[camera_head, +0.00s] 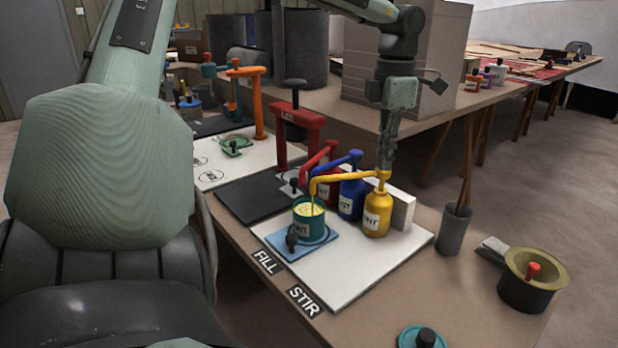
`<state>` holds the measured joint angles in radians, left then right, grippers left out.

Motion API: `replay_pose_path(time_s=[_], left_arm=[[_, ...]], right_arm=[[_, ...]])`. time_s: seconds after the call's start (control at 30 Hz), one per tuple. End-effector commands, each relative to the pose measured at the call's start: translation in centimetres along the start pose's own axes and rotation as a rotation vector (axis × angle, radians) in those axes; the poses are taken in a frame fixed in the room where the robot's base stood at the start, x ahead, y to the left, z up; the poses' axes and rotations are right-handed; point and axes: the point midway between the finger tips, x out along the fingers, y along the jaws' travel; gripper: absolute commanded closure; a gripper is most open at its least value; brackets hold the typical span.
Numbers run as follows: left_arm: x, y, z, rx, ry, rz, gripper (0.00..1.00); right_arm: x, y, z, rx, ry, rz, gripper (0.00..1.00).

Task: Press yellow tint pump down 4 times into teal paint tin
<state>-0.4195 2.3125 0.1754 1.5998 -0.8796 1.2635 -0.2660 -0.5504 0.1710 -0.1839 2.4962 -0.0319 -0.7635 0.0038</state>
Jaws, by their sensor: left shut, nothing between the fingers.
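The yellow tint pump (377,212) is a yellow bottle with a pump head and a long spout, standing at the right of the white board. Its spout reaches left over the teal paint tin (308,226), and a thin yellow line runs down from the spout tip into it. Yellow shows inside the open tin, which stands on a blue plate (324,240). My left gripper (384,166) points down, shut and empty, right above the yellow pump head. It looks in contact with the head, but the gap is hard to judge. My right gripper is not in view.
Blue (351,197) and red (328,187) pump bottles stand close behind the yellow one. A white block (403,211) is just right of it. A grey cup with sticks (453,230) and a dark pot (530,282) stand further right. The white board's front (355,277) is clear.

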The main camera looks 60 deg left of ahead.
Motion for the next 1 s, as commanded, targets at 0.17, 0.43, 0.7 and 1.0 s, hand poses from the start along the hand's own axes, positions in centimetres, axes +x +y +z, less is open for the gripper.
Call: replay_pose_path(time_s=[0.17, 0.43, 0.7, 1.0], left_arm=[[1.0, 0.0, -0.1, 0.0, 0.002, -0.002, 1.0], [0.8, -0.1, -0.1, 0.0, 0.003, -0.004, 1.0], [-0.5, -0.1, -0.1, 0.0, 0.004, -0.004, 1.0], [-2.3, -0.1, -0.1, 0.0, 0.002, -0.002, 1.0]], right_arm=[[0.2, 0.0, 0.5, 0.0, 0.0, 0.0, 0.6], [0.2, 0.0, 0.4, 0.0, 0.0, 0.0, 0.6], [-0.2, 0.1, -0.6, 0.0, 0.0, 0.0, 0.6], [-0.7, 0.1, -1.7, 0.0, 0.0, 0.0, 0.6]])
